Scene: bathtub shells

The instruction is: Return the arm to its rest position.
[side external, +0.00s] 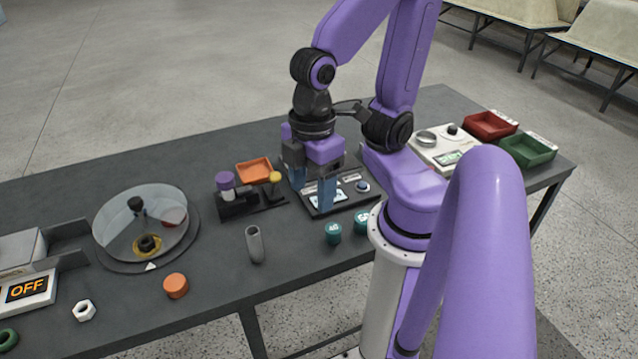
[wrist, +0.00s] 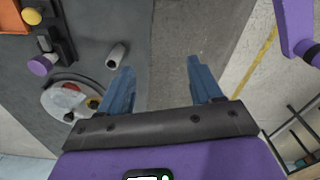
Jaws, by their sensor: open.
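My gripper (side external: 312,190) hangs from my arm over the right-middle of the dark table (side external: 230,291), in front of a flat black device with a small screen (side external: 349,197). Its blue fingers point down and are apart, with nothing between them. In the wrist view my gripper (wrist: 160,85) is open and empty, with the table's edge and the floor beyond its fingers. How far the fingertips are above the device cannot be told.
Near my gripper are a rack with a purple-capped vial (side external: 226,186), an orange tray (side external: 254,170), a grey tube (side external: 254,244) and teal caps (side external: 333,232). A clear-domed turntable (side external: 145,225) stands left. A scale (side external: 445,148), red tray (side external: 490,125) and green tray (side external: 527,150) stand right.

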